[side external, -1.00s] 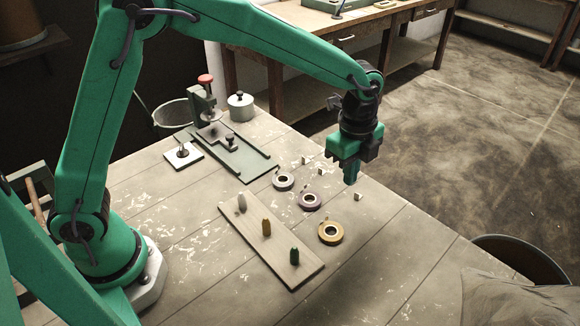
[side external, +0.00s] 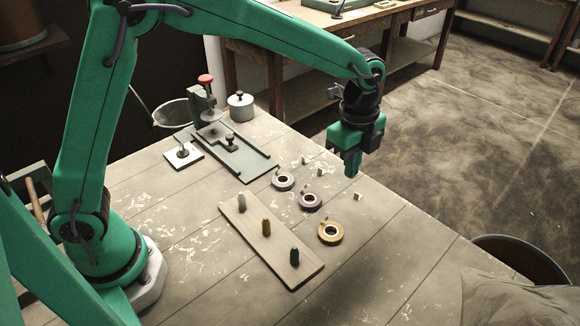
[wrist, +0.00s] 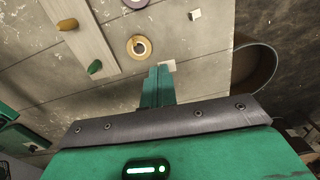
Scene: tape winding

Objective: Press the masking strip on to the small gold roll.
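The gold roll (side external: 331,232) lies flat on the table beyond the board's right end; it also shows in the wrist view (wrist: 139,47), just above and left of my fingertips. A small pale piece (side external: 357,196), perhaps the masking strip, stands on the table up and right of the roll. In the wrist view this pale piece (wrist: 167,65) sits right at my fingertips, partly hidden by them. My gripper (side external: 352,172) hangs above the table, pointing down, apart from the roll. Its green fingers (wrist: 157,70) look shut together, with nothing seen between them.
A purple roll (side external: 310,201) and a grey-white roll (side external: 283,181) lie farther back, with more pale pieces (side external: 320,172) beside them. A board (side external: 283,259) carries grey, yellow and green pegs. A green press fixture (side external: 231,153) stands behind. The front right table is clear.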

